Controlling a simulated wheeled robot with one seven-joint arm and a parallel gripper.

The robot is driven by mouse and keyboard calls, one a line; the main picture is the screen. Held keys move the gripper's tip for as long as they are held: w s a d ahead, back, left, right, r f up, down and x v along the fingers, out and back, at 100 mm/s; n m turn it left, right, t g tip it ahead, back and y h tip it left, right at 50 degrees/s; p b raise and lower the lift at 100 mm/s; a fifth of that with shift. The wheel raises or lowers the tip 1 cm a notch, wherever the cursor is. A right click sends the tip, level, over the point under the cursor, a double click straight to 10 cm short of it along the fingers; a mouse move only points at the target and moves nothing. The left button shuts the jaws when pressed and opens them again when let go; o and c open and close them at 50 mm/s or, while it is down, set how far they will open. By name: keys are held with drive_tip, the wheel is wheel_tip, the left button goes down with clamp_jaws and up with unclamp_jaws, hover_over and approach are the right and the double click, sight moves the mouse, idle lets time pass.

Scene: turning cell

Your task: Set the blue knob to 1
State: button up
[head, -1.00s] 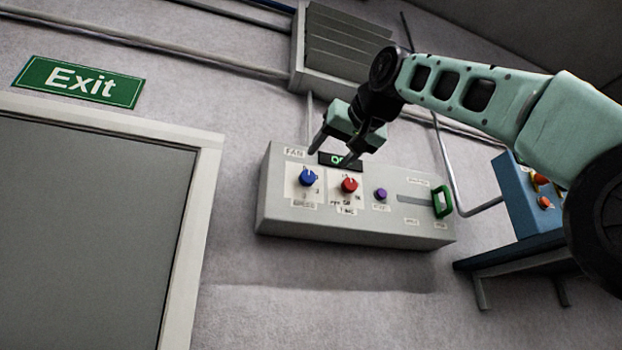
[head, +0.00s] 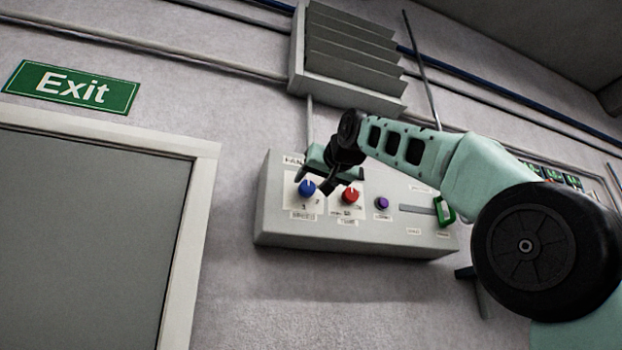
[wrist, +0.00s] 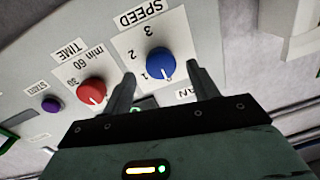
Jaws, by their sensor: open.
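The blue knob (head: 306,189) is at the left of a grey wall panel (head: 350,232). In the wrist view the blue knob (wrist: 160,63) shows upside down, with 1, 2 and 3 around it on a SPEED label (wrist: 143,16). Its white mark points down in that view, just past the 1, toward the FAN end. My gripper (head: 314,185) is in front of the panel by the knob. In the wrist view my gripper (wrist: 160,72) is open, one finger on each side of the knob, with nothing held.
A red TIME knob (head: 351,195) is close on the right, near one finger. A purple button (head: 382,203) and a green handle (head: 444,211) are farther right. A louvred vent (head: 350,55) is above the panel; a door (head: 90,240) is left.

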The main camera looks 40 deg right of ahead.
sight(306, 189)
drive_tip(key=shift+p+x, duration=0.3)
drive_tip(key=shift+x, duration=1)
drive_tip(key=c, duration=1)
drive_tip(key=shift+m, duration=0.4)
drive_tip(key=m, duration=0.6)
drive_tip(key=shift+f+b, duration=0.1)
drive_tip(key=shift+b, duration=0.2)
drive_tip(key=m+b, duration=0.1)
drive_tip(key=m, duration=0.4)
drive_tip(key=shift+h, duration=0.3)
drive_tip(key=shift+m, duration=0.3)
